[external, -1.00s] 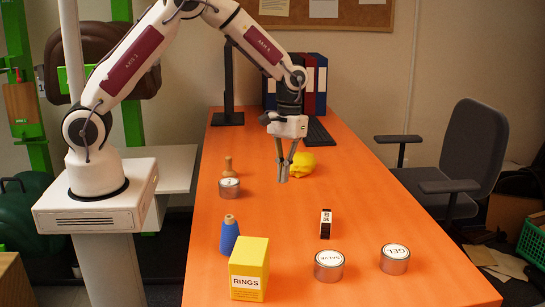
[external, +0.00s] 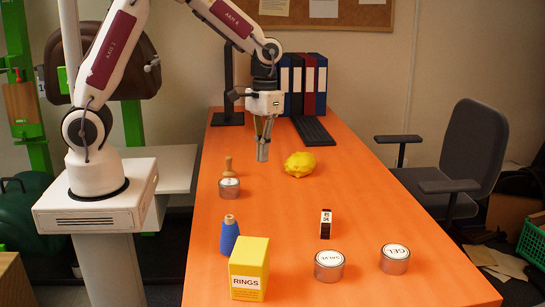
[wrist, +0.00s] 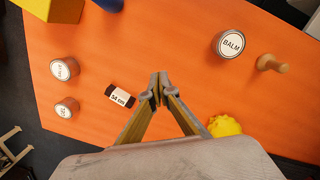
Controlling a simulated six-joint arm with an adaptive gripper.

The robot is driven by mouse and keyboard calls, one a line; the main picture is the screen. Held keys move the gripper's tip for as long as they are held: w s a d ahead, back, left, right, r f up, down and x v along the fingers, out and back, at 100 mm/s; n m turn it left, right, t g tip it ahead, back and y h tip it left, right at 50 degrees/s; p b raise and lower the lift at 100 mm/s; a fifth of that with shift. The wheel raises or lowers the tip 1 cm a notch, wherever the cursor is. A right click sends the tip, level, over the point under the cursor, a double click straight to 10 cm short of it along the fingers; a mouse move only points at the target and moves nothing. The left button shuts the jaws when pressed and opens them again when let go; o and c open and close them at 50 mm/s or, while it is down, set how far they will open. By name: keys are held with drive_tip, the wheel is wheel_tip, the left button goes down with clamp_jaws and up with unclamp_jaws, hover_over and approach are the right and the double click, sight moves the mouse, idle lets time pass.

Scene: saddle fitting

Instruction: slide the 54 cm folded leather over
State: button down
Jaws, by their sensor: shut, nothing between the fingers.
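The folded leather is a small dark piece with a white band; its label reads 54 cm in the wrist view (wrist: 121,97). In the external view the folded leather (external: 326,224) stands on the orange table, right of the middle. My gripper (external: 262,157) is shut and empty, above the table, farther back and to the left of the leather. In the wrist view my gripper (wrist: 158,80) shows its fingertips together, to the right of the leather and apart from it.
A yellow lump (external: 299,164) lies right of my gripper. The balm tin (external: 229,187) and a wooden knob (external: 228,167) stand left. A blue bottle (external: 229,235), the yellow rings box (external: 249,270), salve tin (external: 329,266) and gel tin (external: 395,259) are nearer the front. Table around the leather is clear.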

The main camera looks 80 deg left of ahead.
drive_tip(key=s+d+r+m, duration=0.1)
drive_tip(key=s+r+m, duration=0.1)
drive_tip(key=s+r, duration=0.3)
drive_tip(key=shift+s+r+t, duration=0.25)
drive_tip(key=shift+s+t, duration=0.15)
drive_tip(key=shift+s, duration=0.05)
idle(0.6)
